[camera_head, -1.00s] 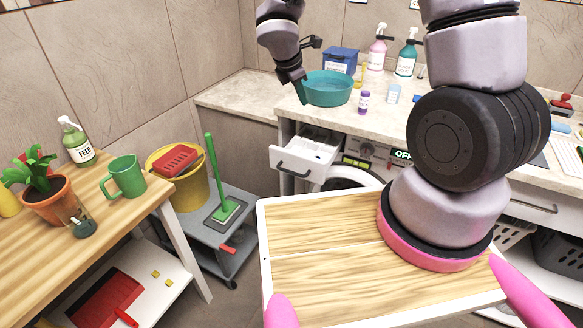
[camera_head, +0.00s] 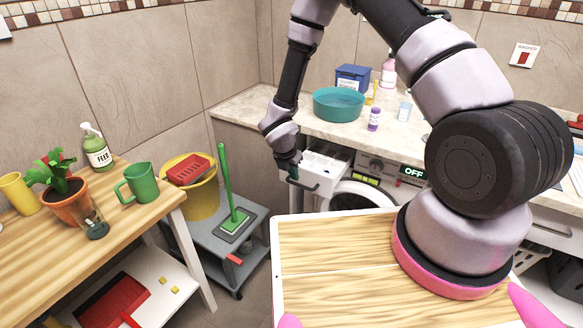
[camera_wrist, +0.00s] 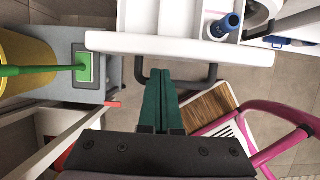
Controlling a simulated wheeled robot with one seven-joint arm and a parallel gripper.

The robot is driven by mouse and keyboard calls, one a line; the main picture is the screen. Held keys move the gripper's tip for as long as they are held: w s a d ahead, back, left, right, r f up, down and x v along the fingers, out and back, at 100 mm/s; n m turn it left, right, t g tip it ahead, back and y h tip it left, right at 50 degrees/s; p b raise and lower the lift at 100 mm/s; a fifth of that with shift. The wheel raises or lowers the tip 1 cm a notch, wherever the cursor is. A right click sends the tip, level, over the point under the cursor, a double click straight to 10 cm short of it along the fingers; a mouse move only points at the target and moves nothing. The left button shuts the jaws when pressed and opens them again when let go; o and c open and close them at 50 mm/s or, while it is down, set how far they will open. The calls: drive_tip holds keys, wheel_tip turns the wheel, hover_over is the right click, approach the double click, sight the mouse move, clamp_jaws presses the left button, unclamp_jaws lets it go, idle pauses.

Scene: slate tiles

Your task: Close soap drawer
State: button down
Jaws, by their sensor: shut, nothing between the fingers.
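The white soap drawer (camera_head: 328,168) of the washing machine is pulled out, under the counter. In the wrist view its white front panel (camera_wrist: 185,44) runs across the top, with a dark bar handle (camera_wrist: 205,78) on the near side. A blue piece (camera_wrist: 226,24) shows inside the drawer. My gripper (camera_head: 292,174) is just in front of the drawer's left part. In the wrist view its green fingers (camera_wrist: 163,72) are shut together and empty, with their tips at the handle, close to the front panel. I cannot tell whether they touch it.
The washing machine (camera_head: 360,195) has a round door below the drawer. A grey cart (camera_head: 225,240) with a yellow bucket (camera_head: 203,200) and green-handled mop (camera_head: 226,180) stands left of the drawer. A teal basin (camera_head: 338,104) and bottles sit on the counter above.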

sight(319, 156)
drive_tip(key=shift+x, duration=1.05)
drive_tip(key=w+d, duration=0.3)
drive_tip(key=w, duration=0.1)
drive_tip(key=w+d, duration=0.3)
drive_tip(key=w, duration=0.2)
drive_tip(key=w+d, duration=0.4)
drive_tip(key=w, duration=0.1)
drive_tip(key=shift+r, duration=0.15)
